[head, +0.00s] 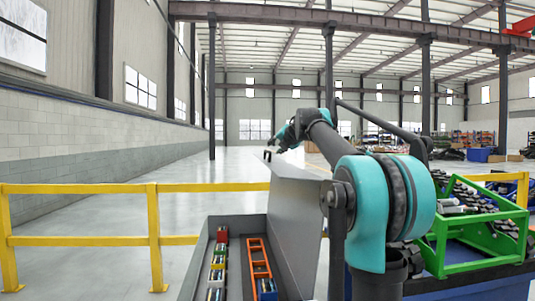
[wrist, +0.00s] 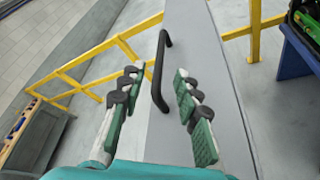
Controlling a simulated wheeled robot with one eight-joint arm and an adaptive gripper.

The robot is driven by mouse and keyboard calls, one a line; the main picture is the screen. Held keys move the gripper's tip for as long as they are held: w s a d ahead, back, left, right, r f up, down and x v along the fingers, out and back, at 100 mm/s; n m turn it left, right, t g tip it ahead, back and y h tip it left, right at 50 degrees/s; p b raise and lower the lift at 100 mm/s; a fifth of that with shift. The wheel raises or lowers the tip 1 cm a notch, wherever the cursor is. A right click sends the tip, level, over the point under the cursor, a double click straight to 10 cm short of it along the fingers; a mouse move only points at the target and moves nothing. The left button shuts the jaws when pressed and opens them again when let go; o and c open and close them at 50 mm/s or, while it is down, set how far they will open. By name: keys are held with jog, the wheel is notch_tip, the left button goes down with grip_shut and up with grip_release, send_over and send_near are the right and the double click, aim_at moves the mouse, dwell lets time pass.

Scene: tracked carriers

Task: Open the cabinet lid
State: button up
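The grey cabinet (head: 197,262) stands in front of me in the head view, with its inside showing. Its lid (head: 297,215) is raised and stands steeply along the right side; it also fills the middle of the wrist view (wrist: 192,35). A black bar handle (wrist: 161,70) sits on the lid, and its end shows small at the lid's top edge in the head view. My gripper (wrist: 157,80) is open, with one finger on each side of the handle and visible gaps to it. I cannot tell how far the fingertips reach past the bar.
Inside the cabinet are an orange rack (head: 258,258) and a row of small coloured items (head: 217,264). A yellow railing (head: 152,240) runs behind. A green crate (head: 480,262) of dark parts stands on a blue support at right. Open floor lies beyond the railing.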

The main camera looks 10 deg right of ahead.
jog(key=x, duration=0.9)
jog(key=shift+w, duration=0.1)
grip_shut()
